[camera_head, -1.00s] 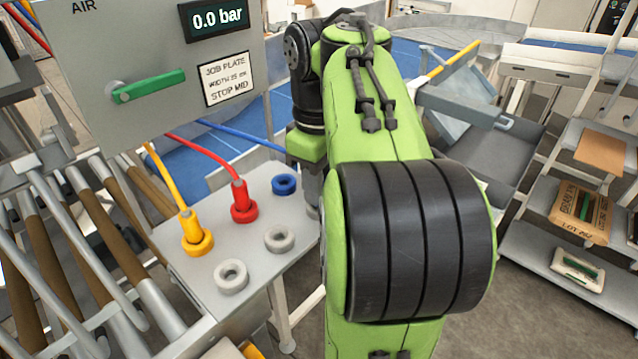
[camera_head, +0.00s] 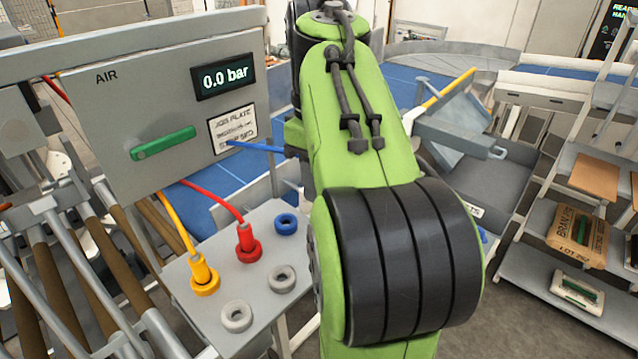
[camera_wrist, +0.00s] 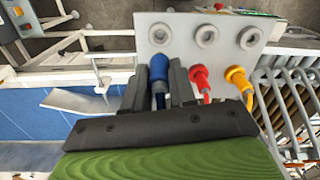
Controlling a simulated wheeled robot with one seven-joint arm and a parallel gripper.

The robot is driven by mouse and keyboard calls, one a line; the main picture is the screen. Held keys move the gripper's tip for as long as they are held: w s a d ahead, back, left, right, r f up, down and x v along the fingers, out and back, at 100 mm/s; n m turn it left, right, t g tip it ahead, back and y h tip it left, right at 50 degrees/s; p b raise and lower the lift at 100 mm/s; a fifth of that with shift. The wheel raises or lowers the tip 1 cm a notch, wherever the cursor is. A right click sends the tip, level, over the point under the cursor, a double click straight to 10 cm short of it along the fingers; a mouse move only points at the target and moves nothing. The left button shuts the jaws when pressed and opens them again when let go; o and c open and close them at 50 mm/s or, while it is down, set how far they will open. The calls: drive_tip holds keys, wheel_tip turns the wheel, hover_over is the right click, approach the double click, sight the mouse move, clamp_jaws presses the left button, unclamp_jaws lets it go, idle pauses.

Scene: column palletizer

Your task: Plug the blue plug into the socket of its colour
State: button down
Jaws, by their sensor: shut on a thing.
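My gripper (camera_wrist: 158,66) is shut on the blue plug (camera_wrist: 159,74), which sits between the two dark fingers in the wrist view. Its blue cable (camera_head: 262,148) runs behind my arm in the head view, where my arm hides gripper and plug. The blue socket (camera_head: 286,224) is an empty ring at the back right of the grey socket plate (camera_head: 262,220). The plug is apart from this socket. In the wrist view the plug and fingers cover the blue socket.
The red plug (camera_head: 246,240) and yellow plug (camera_head: 202,272) stand in their own sockets beside the blue one. Grey sockets (camera_head: 282,278) (camera_wrist: 205,36) line the plate's other row. The air panel (camera_head: 160,105), reading 0.0 bar, stands behind.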

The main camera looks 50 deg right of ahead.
drive_tip(key=w+f, duration=0.4)
drive_tip(key=w, duration=0.4)
drive_tip(key=shift+w+a, duration=0.15)
drive_tip(key=shift+w, duration=0.25)
idle(0.4)
drive_tip(key=shift+s+f, duration=0.1)
drive_tip(key=shift+f, duration=0.1)
drive_tip(key=shift+f+b, duration=0.35)
drive_tip(key=shift+f, duration=0.05)
drive_tip(key=shift+f+b, duration=1.75)
drive_tip(key=shift+f, duration=0.6)
idle(1.6)
drive_tip(key=c, duration=0.8)
unclamp_jaws()
drive_tip(key=shift+c, duration=0.2)
